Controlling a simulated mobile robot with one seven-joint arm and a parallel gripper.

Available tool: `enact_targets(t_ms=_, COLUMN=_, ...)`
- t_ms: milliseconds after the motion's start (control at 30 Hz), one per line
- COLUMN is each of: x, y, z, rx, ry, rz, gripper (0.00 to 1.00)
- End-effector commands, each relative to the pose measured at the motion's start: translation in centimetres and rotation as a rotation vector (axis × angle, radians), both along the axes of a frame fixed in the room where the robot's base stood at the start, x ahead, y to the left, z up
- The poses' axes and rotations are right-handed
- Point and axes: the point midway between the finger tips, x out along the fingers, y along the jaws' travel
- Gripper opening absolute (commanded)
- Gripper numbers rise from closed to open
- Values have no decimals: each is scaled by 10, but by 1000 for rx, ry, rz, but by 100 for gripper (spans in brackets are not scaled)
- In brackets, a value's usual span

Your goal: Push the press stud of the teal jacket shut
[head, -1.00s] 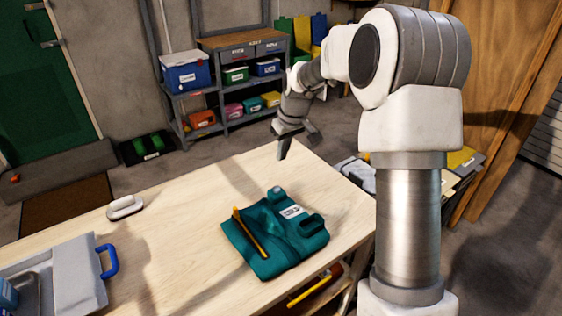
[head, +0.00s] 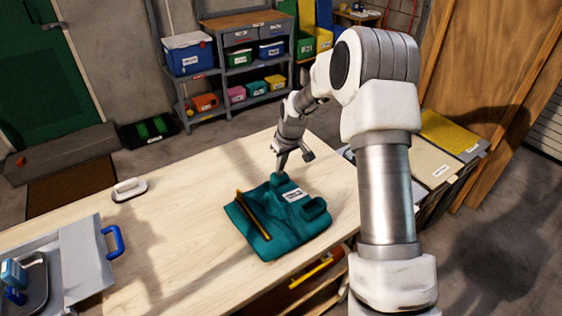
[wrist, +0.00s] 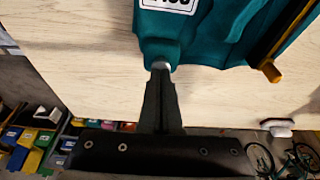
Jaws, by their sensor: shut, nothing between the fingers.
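The teal jacket (head: 275,235) lies folded on the wooden table, with a white label and a yellow-orange strip. Its corner tab (head: 278,181) points toward the back of the table. In the wrist view the teal jacket (wrist: 205,35) fills the top, and the pale round press stud (wrist: 161,65) sits on the tab. My gripper (head: 281,170) is shut and empty, pointing down at the tab. In the wrist view its fingertips (wrist: 160,75) are right at the stud and partly cover it. Whether they touch it, and whether the stud is closed, I cannot tell.
A white-handled brush or block (head: 129,189) lies at the left of the table (head: 180,220). A grey case (head: 80,255) with a blue handle stands at the front left. The table around the jacket is clear. A shelf with bins (head: 235,75) stands behind.

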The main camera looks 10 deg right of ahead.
Motion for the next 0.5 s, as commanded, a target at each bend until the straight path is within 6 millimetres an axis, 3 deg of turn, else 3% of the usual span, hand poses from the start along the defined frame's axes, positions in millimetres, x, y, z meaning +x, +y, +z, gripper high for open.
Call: enact_targets(t_ms=500, x=-1, y=0, z=-23, rx=1, ry=4, rz=1, gripper=0)
